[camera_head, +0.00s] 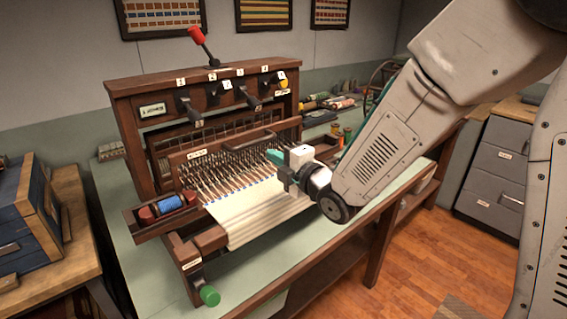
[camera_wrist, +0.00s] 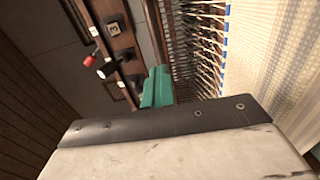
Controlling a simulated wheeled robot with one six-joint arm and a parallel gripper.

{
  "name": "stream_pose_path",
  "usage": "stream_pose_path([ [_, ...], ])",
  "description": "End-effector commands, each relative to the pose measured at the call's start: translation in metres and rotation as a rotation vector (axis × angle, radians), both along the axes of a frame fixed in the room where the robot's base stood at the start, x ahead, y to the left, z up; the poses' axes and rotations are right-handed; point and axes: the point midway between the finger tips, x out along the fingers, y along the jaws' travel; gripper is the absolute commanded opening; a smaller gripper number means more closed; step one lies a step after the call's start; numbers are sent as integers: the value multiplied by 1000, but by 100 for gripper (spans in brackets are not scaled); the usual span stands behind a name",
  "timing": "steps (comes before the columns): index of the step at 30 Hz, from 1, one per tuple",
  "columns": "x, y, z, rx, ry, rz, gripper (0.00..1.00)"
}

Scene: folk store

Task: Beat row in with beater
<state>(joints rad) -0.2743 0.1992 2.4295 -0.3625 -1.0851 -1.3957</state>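The table loom (camera_head: 205,85) is dark wood and stands on a green-topped table. Its beater (camera_head: 197,154), a wooden bar with a small white label, crosses the loom behind the warp threads. White woven cloth (camera_head: 262,212) lies at the front, with a blue-marked edge where the warp begins. My gripper (camera_head: 275,157) is above the warp on the loom's right side, in front of the beater. Its green fingers (camera_wrist: 157,88) lie together in the wrist view, with nothing visible between them. Whether they touch the beater cannot be told.
A side tray (camera_head: 160,212) with a blue spool and red pieces sits at the loom's left. A red-knobbed lever (camera_head: 196,36) rises on top. A green knob (camera_head: 209,296) juts out at the front. Thread spools (camera_head: 337,135) stand behind my arm. Drawers (camera_head: 495,168) stand at right.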

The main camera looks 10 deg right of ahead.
Motion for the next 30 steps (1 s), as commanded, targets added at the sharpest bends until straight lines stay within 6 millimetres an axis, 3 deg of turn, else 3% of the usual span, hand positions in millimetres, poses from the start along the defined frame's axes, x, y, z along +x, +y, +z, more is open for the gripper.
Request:
stream_pose_path([
  [21, 60, 42, 0, 1, -1, 2, 0],
  [30, 70, 48, 0, 1, -1, 1, 0],
])
